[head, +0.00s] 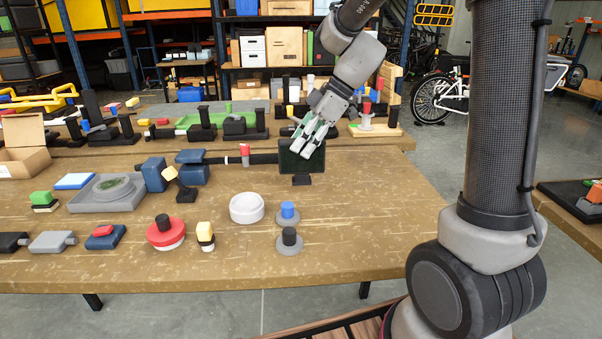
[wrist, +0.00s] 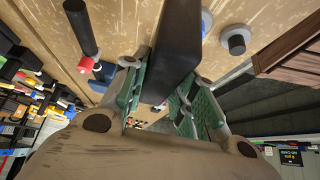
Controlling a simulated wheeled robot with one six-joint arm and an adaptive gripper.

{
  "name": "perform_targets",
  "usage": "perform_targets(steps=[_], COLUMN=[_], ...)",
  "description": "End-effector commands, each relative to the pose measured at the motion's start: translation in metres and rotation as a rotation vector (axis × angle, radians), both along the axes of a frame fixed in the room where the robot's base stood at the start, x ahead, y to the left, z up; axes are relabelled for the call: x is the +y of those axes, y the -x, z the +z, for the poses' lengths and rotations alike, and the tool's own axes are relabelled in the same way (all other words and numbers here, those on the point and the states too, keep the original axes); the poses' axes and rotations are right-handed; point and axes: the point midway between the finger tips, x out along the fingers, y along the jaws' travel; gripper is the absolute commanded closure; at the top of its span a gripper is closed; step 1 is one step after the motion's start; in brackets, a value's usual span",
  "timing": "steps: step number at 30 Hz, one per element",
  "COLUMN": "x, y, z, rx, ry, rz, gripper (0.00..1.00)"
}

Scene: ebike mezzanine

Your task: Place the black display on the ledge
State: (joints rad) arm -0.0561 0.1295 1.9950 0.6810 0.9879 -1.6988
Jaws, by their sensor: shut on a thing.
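The black display (head: 290,161) is a dark upright panel with a small black foot at the right of the workbench. My gripper (head: 308,142) comes down on its top edge and is shut on it. I cannot tell whether the foot touches the bench or hangs just above it. In the wrist view, the display (wrist: 178,40) is a black slab between the green finger pads of my gripper (wrist: 160,103). A raised wooden ledge (head: 390,143) runs along the back of the bench, behind the display.
A black bar with a red clamp (head: 245,152) lies left of the display. A white round dish (head: 247,208), a blue-topped knob (head: 288,212) and a black-topped knob (head: 290,240) stand in front. Black fixtures (head: 240,125) and a peg stand (head: 367,115) occupy the ledge. The bench's right front (head: 375,225) is clear.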

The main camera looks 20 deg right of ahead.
Motion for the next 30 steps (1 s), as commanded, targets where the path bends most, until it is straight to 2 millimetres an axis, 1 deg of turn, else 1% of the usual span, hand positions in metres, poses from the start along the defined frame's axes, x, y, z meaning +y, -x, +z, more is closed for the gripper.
perform_targets(steps=[1, 3, 8, 15, 25, 26, 27, 29, 30], x=[0.000, 0.000, 0.000, 0.000, 0.000, 0.000, 0.000, 0.000, 0.000], y=[0.001, 0.000, 0.000, 0.000, 0.000, 0.000, 0.000, 0.000, 0.000], z=[-0.010, -0.020, -0.034, -0.065, -0.068, -0.069, -0.068, -0.068, -0.068], rx=[0.004, 0.003, 0.001, 0.001, 0.000, 0.000, 0.000, 0.000, 0.000], ry=[0.000, 0.000, 0.001, 0.001, 0.000, 0.000, 0.000, 0.000, 0.000], rz=[0.000, -0.001, -0.001, -0.002, -0.002, -0.001, -0.001, -0.001, -0.001], gripper=[0.99, 0.99, 0.99, 0.99, 0.99, 0.70, 0.63, 0.52, 0.50])
